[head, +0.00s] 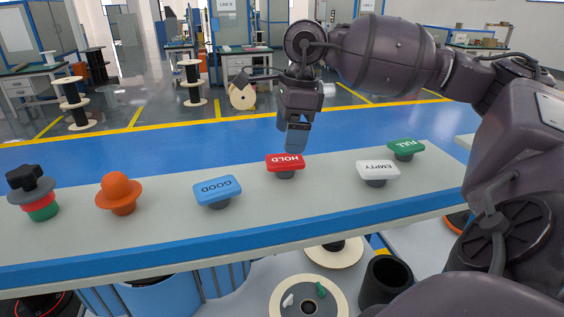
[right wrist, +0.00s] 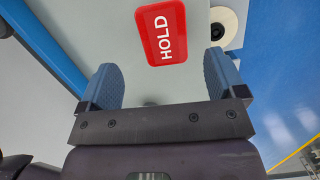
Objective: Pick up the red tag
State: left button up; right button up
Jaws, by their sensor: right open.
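The red tag (head: 285,162), a red plate marked HOLD on a dark round foot, stands on the grey bench top near its middle. It also shows in the right wrist view (right wrist: 161,33), just beyond and between the fingers. My right gripper (head: 296,148) is above and slightly behind the tag in the head view, pointing down. In the right wrist view its two blue fingers (right wrist: 162,78) are wide apart with nothing between them. My left gripper is not in view.
On the bench (head: 250,222) stand a blue GOOD tag (head: 217,189) left of the red one, and a white EMPTY tag (head: 378,171) and green FULL tag (head: 405,148) to its right. An orange knob (head: 119,192) and a stacked button (head: 32,190) stand further left.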

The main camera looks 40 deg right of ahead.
aim_at(285, 159)
jog(key=shift+w+a+f, duration=0.1)
jog(key=shift+a+f, duration=0.05)
jog(key=shift+f, duration=0.8)
jog(key=shift+w+f, duration=0.1)
jog(key=shift+f, duration=0.35)
jog(key=shift+w+a+f+p, duration=0.1)
jog(key=shift+f+p, duration=0.1)
jog(key=shift+f, duration=0.6)
jog(key=shift+w+d+f+p, duration=0.1)
jog(key=shift+f+p, duration=0.1)
jog(key=shift+f, duration=0.55)
jog(key=shift+w+a+f+p, duration=0.1)
jog(key=shift+f+p, duration=0.1)
jog(key=shift+f, duration=0.6)
jog(key=c, duration=1)
